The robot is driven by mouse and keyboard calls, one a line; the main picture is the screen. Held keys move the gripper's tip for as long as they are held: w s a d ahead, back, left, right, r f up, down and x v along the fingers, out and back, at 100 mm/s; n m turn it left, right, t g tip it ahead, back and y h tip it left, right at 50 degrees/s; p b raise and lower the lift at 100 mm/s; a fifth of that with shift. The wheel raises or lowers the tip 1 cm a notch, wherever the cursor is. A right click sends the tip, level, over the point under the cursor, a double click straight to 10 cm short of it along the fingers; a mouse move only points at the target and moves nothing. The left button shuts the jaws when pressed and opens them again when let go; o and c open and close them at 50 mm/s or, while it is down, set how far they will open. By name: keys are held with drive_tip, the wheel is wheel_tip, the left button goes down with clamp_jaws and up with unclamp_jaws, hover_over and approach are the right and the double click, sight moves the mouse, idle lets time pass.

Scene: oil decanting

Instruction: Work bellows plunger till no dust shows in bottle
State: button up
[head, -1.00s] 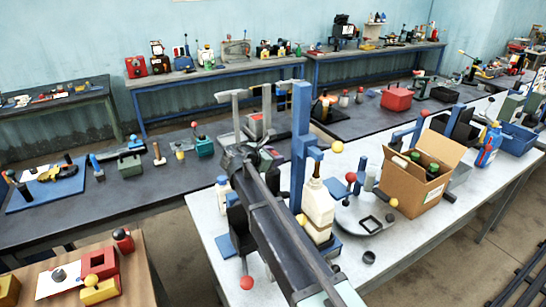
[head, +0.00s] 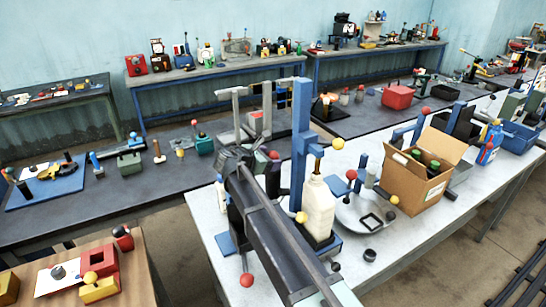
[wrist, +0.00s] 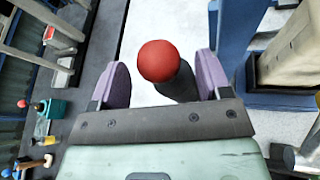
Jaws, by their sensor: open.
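In the wrist view my gripper (wrist: 162,62) is open. A red ball knob (wrist: 158,60) on a dark stem shows between its two purple fingers, with gaps on both sides. I cannot tell its depth relative to the fingertips. A red knob on a dark upright body (head: 274,156) also shows in the head view beside the end of my arm, perhaps the same one. A whitish bottle (head: 318,208) stands upright on a blue base by a blue column (head: 301,130); its side shows in the wrist view (wrist: 292,50). I cannot make out dust in it.
A yellow ball (head: 338,144) sits beside the column above the bottle. Another red ball (head: 247,280) is near the table's front left. A cardboard box (head: 417,183) with bottles stands to the right.

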drive_tip(key=p+v, duration=0.2)
drive_tip(key=v, duration=0.6)
drive_tip(key=shift+s, duration=0.25)
drive_tip(key=shift+r, duration=0.15)
drive_tip(key=w+a+m+g+h+p, duration=0.1)
drive_tip(key=w+a+m+g+h, duration=0.15)
drive_tip(key=w, duration=0.25)
drive_tip(key=d+f+b, duration=0.1)
drive_tip(key=d, duration=0.1)
drive_tip(key=w+d+f+m+g+b, duration=0.1)
drive_tip(key=d, duration=0.2)
drive_tip(key=w+d+f+m+b, duration=0.1)
drive_tip(key=d+b, duration=0.1)
drive_tip(key=d, duration=0.1)
drive_tip(key=shift+w+d+f+g+h, duration=0.15)
drive_tip(key=shift+f+g+h, duration=0.1)
drive_tip(key=shift+f+g, duration=0.1)
drive_tip(key=shift+w+d, duration=0.15)
drive_tip(key=shift+d, duration=0.2)
drive_tip(key=shift+r, duration=0.1)
